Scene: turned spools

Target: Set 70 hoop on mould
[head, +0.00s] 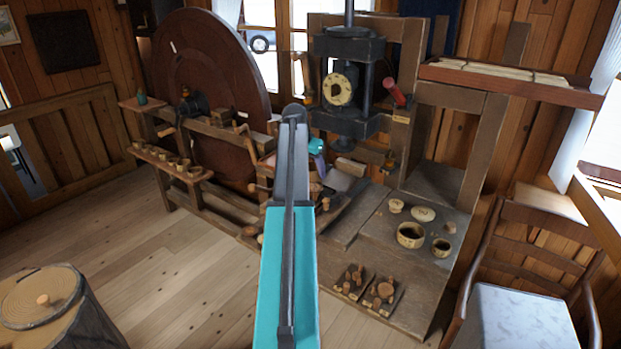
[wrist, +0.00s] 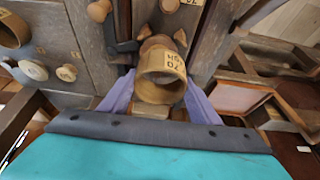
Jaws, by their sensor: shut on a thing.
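My gripper (head: 318,158) shows in the head view only as purple and teal parts beyond my arm, beside the bench. In the wrist view its two purple fingers (wrist: 160,108) are shut on a pale wooden hoop (wrist: 162,62) with dark lettering that seems to read 70. The hoop is hidden in the head view.
A bench (head: 375,240) at the right bears wooden rings (head: 410,235), discs (head: 423,214) and two small boards with turned pieces (head: 382,290). A black press (head: 345,60) stands behind, a large wheel (head: 210,90) at left. A chair (head: 525,270) stands right.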

